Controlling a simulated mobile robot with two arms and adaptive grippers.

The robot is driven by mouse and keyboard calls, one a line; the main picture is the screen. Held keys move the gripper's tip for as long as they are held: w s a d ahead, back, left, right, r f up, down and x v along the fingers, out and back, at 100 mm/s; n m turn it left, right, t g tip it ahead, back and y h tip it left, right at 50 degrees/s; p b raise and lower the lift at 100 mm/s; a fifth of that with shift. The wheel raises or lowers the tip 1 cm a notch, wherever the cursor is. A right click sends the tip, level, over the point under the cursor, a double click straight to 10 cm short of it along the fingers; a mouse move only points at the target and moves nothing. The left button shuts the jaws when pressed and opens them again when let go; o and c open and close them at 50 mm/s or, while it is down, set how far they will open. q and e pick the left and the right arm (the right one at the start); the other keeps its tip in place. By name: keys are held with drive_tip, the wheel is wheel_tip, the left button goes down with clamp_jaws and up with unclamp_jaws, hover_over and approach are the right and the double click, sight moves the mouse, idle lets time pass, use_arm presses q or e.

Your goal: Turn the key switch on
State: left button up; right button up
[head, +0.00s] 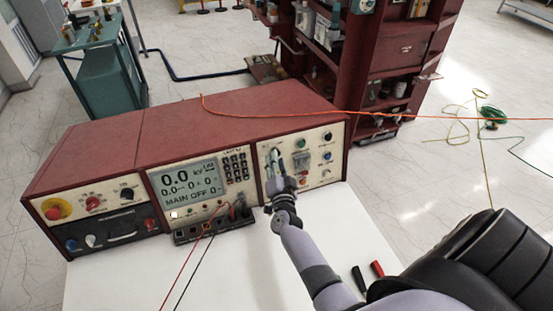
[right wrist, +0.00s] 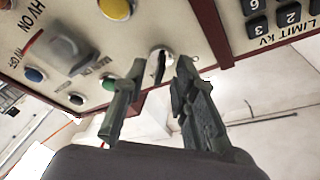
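The red test console (head: 170,118) stands on a white table, with its screen (head: 186,182) reading 0.0 kV and "MAIN OFF". My right gripper (head: 275,162) is in front of the console's right-hand panel and covers the key switch in the head view. In the right wrist view, the key switch (right wrist: 160,66) is a silver round lock with a dark key standing in it. The two fingers of my right gripper (right wrist: 160,75) are apart, one on each side of the key. Contact with the key cannot be told. My left gripper is not in view.
Near the key switch are a green button (right wrist: 109,84), a grey covered switch (right wrist: 66,50) and a yellow button (right wrist: 115,7). A keypad (head: 236,166) is left of the gripper. Red and black leads (head: 196,262) run across the white table (head: 120,283).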

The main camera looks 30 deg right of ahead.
drive_tip(key=v, duration=1)
drive_tip(key=shift+s, duration=0.2)
drive_tip(key=shift+a, duration=0.1)
